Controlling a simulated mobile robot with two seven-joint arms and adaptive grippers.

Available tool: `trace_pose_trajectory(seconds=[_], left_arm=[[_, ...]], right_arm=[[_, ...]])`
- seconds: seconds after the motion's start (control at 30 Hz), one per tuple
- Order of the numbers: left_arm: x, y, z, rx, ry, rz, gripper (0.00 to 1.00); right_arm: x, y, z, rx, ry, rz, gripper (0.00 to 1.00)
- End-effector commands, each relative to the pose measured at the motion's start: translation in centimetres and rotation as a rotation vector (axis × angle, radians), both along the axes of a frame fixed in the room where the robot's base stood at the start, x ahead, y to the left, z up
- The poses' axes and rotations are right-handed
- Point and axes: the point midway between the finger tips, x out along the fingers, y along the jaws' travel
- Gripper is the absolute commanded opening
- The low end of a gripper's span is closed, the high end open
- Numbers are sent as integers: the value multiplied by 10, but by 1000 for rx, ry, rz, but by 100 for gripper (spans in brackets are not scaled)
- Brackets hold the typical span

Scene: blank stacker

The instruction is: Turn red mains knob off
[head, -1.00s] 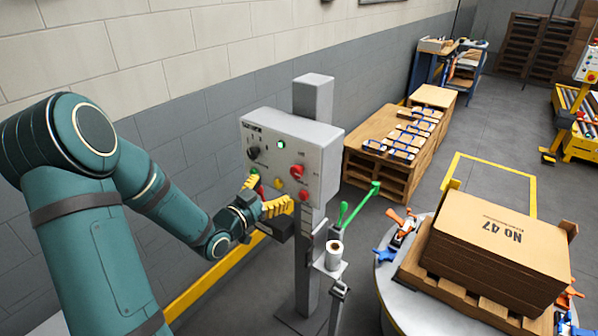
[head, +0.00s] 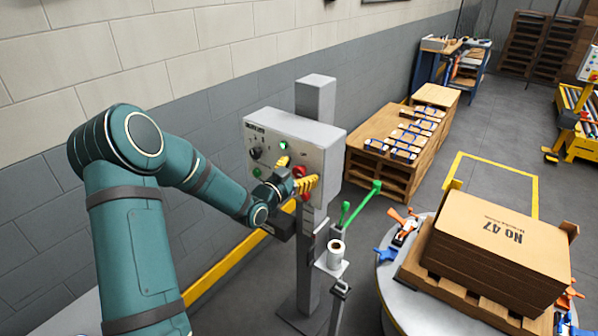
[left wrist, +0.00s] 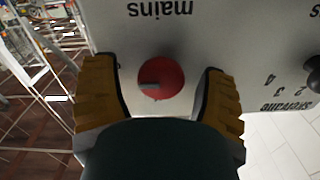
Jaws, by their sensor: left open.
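The red mains knob (left wrist: 162,80) sits on the front of a grey control box (head: 262,135). In the left wrist view the knob is round with a grey bar mark pointing sideways, and the word "mains" shows upside down above it. It also shows in the head view (head: 299,171), partly hidden by my fingers. My left gripper (head: 298,172) is open in front of the panel, its yellow fingers on either side of the knob. In the left wrist view the left gripper (left wrist: 161,95) has a gap between each finger and the knob. My right gripper is not in view.
The control box is on a grey post (head: 314,95). A turntable with a brown carton stack (head: 500,235) stands to the right. A black knob (left wrist: 313,73) is on the same panel.

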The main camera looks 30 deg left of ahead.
Motion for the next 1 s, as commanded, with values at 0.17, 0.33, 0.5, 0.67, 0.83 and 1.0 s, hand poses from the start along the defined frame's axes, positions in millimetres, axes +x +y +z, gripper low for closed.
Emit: trace_pose_trajectory(seconds=[0.17,0.33,0.5,0.67,0.83,1.0], left_arm=[[0,0,0,0,0,0,21],[0,0,0,0,0,0,5],[0,0,0,-19,1,0,4],[0,0,-1,-77,5,0,4],[0,1,-1,-191,12,0,4],[0,2,-1,-343,24,-1,4]], right_arm=[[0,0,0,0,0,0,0],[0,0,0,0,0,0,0],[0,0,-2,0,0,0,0],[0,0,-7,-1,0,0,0],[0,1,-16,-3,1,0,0],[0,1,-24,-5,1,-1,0]])
